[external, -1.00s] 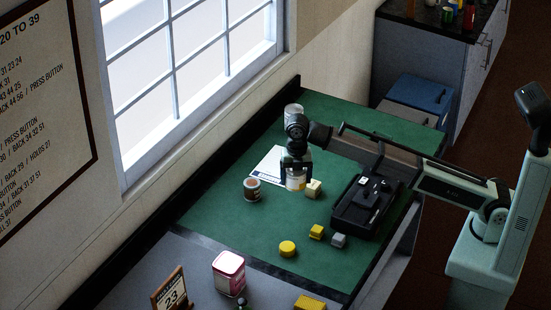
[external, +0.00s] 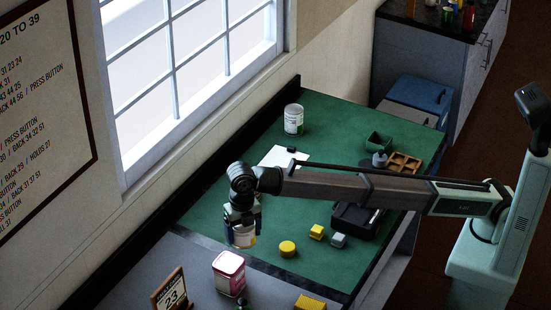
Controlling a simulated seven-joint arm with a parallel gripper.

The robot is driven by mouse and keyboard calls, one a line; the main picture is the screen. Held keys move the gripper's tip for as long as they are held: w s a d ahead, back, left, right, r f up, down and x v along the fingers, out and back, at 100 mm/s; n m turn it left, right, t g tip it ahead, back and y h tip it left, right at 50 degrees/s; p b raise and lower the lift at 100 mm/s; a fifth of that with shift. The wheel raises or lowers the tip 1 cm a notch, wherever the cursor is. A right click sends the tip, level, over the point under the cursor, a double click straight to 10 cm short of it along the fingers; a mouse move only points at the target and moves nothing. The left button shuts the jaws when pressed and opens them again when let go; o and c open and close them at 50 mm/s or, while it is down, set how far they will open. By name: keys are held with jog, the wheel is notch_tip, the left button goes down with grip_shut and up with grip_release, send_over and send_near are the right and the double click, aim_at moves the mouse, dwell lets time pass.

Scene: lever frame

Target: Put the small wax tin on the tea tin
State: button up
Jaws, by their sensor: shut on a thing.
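My gripper (external: 243,228) points down and is shut on a small round tin (external: 243,238), white with a yellow band, which looks like the small wax tin. It is held at the front left of the green mat, near the border with the grey surface. A boxy red-pink tin with a pale top (external: 229,272), probably the tea tin, stands upright on the grey surface, in front of and slightly left of my gripper. Its top looks bare. The labels are too small to read. My gripper hides part of the held tin.
A yellow round block (external: 287,249), a yellow cube (external: 316,232) and a grey cube (external: 338,240) lie right of my gripper. A calendar stand (external: 171,291) is left of the red-pink tin. A yellow block (external: 309,302) is at the front. A white-green can (external: 293,119) stands at the back.

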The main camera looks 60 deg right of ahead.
jog(key=w+a+r, duration=0.2)
jog(key=w+a, duration=0.2)
send_near(226, 267)
jog(key=shift+m, duration=0.3)
notch_tip(226, 267, down, 6)
jog(key=shift+r, duration=0.1)
dwell(0.4)
jog(key=o, duration=1.2)
notch_tip(226, 267, up, 12)
jog(key=shift+r, duration=0.1)
